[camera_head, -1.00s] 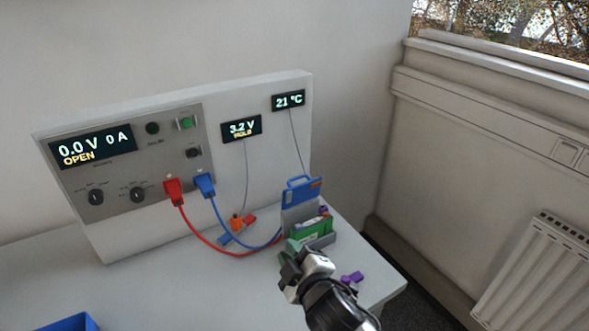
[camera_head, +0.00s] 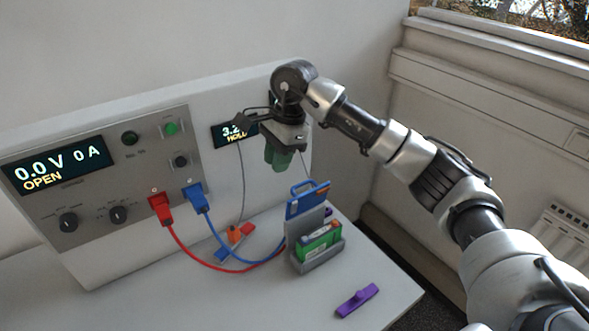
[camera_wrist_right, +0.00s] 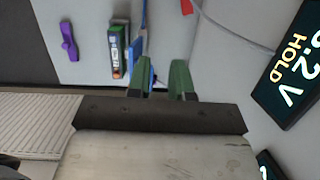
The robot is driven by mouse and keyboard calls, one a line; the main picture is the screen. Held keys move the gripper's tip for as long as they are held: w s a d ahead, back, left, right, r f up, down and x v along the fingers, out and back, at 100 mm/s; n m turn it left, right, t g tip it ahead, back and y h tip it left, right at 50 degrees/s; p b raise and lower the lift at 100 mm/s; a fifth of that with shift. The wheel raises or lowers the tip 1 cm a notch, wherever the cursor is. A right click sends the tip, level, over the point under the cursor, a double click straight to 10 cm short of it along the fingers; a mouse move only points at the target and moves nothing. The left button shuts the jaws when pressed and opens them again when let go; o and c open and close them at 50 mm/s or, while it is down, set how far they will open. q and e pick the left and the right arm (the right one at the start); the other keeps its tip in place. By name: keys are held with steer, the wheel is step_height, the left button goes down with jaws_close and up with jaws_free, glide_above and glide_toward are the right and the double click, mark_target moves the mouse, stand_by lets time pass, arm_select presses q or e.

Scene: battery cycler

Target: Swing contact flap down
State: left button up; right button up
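The contact flap (camera_head: 308,203) is blue with a loop handle on top and stands upright on the grey holder (camera_head: 318,262). A green battery (camera_head: 318,241) sits in the holder in front of the flap. The battery (camera_wrist_right: 117,50) and the blue flap (camera_wrist_right: 136,50) also show in the right wrist view. My right gripper (camera_head: 277,162), with green fingers, hangs above and behind the flap, apart from it. In the wrist view its fingers (camera_wrist_right: 160,68) are spread with nothing between them. My left gripper is not in view.
The panel with displays and knobs (camera_head: 118,215) stands close behind my right gripper. Red (camera_head: 176,235) and blue (camera_head: 213,230) cables run from it to the holder. A purple clip (camera_head: 357,300) lies at the front right.

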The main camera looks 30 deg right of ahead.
mark_target(305, 199)
steer(key=d+r+h, duration=0.2)
steer(key=d+h, duration=0.1)
steer(key=d, duration=0.3)
steer(key=f+p, duration=0.1)
steer(key=f, duration=0.4)
steer(key=f+p, duration=0.2)
steer(key=f, duration=0.2)
steer(key=shift+w+a+f, duration=0.1)
steer(key=shift+a+f, duration=0.1)
steer(key=shift+f, duration=0.15)
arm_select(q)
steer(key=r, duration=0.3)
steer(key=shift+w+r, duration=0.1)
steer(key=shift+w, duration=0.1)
arm_select(e)
jaws_close()
